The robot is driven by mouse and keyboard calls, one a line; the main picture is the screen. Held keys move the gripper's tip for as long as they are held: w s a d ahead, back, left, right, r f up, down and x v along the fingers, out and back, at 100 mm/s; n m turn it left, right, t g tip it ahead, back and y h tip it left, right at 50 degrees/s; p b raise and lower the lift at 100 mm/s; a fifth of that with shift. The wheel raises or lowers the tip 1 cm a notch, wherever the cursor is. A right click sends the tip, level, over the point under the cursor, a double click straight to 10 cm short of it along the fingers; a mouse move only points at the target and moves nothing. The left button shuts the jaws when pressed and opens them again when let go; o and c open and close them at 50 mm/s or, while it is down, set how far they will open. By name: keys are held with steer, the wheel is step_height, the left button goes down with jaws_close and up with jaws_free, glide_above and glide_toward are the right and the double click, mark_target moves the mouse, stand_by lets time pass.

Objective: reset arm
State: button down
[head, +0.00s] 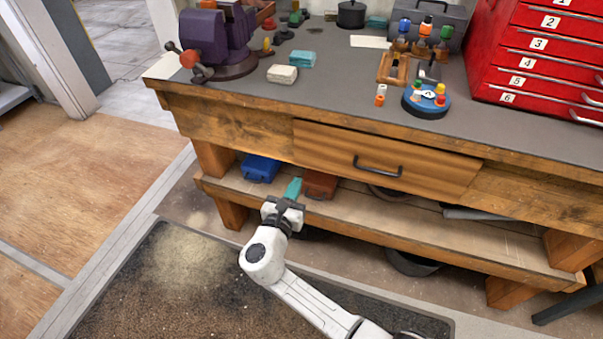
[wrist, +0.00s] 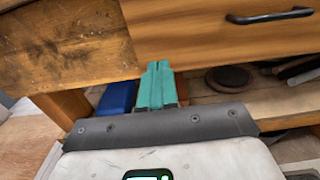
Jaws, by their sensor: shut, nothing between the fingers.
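My gripper (head: 293,188) is in front of the workbench, below the tabletop and near the lower shelf. Its teal fingers are together with nothing between them. In the wrist view the shut fingers (wrist: 157,85) point toward the bench front, just below the wooden drawer (wrist: 220,25). My white arm reaches up to it from the bottom of the head view.
The wooden workbench (head: 235,115) has a closed drawer (head: 380,165). A blue case (head: 260,168) and a brown box (head: 319,185) sit on its lower shelf. A purple vise (head: 215,40), a blue round tray (head: 426,110) and a red tool chest (head: 540,60) stand on top. Floor at left is open.

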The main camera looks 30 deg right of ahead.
steer(key=shift+v, duration=1.25)
